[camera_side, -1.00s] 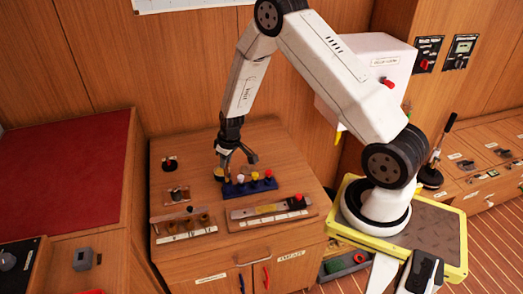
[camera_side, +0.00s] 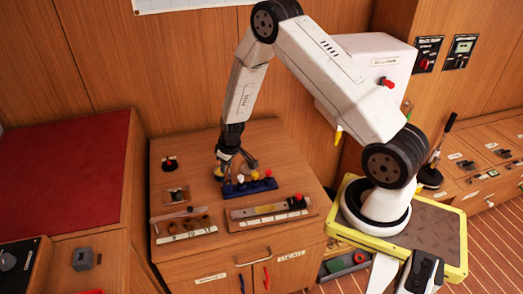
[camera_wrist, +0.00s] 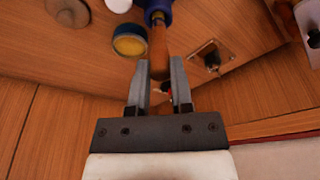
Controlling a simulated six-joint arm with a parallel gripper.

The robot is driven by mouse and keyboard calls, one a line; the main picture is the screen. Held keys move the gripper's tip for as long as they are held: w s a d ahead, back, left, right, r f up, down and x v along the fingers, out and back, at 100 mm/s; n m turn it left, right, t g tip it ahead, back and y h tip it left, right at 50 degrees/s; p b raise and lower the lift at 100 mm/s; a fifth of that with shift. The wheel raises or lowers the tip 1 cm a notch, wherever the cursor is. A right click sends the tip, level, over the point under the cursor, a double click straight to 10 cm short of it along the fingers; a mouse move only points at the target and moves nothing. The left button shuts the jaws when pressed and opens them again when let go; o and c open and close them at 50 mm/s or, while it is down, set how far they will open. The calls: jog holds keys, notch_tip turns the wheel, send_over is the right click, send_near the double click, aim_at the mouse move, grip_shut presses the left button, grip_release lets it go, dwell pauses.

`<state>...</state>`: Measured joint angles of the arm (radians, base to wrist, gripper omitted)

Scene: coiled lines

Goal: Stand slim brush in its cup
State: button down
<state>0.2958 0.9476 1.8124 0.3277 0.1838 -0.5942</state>
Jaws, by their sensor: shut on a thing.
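My gripper (camera_wrist: 159,80) is shut on a slim brown, wooden-looking shaft, which I take to be the slim brush (camera_wrist: 158,48). The shaft points away from the wrist, and its far end meets a blue part (camera_wrist: 156,12) at the top of the wrist view. I cannot tell whether that blue part is a cup, a collar or part of the rack. In the side view my gripper (camera_side: 237,168) is low over the left end of the blue rack (camera_side: 262,185). The held shaft is mostly hidden there, and the brush's cup cannot be picked out for certain.
A round yellow tin (camera_wrist: 130,41) stands close beside my fingers. A metal plate with a dark fitting (camera_wrist: 210,60) lies on the other side. Nearer the front are a wooden holder with brown cups (camera_side: 183,231) and a wooden tray (camera_side: 270,220). The cabinet's back right top is clear.

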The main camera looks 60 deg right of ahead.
jog(key=shift+s+x, duration=0.15)
jog(key=shift+x, duration=0.6)
jog(key=shift+s+x, duration=0.15)
jog(key=shift+x, duration=0.6)
jog(key=shift+c, duration=2.2)
grip_release()
jog(key=shift+f, duration=0.1)
jog(key=shift+w+v, duration=0.2)
jog(key=shift+v, duration=0.8)
jog(key=shift+w+v, duration=0.2)
jog(key=shift+v, duration=0.75)
jog(key=shift+w+v, duration=0.2)
jog(key=shift+v, duration=0.8)
jog(key=shift+r, duration=0.35)
jog(key=w+v, duration=0.1)
jog(key=v, duration=0.6)
send_over(228, 179)
jog(key=s, duration=0.1)
jog(key=shift+s+d+r, duration=0.1)
jog(key=shift+s+r, duration=0.05)
jog(key=shift+s, duration=0.05)
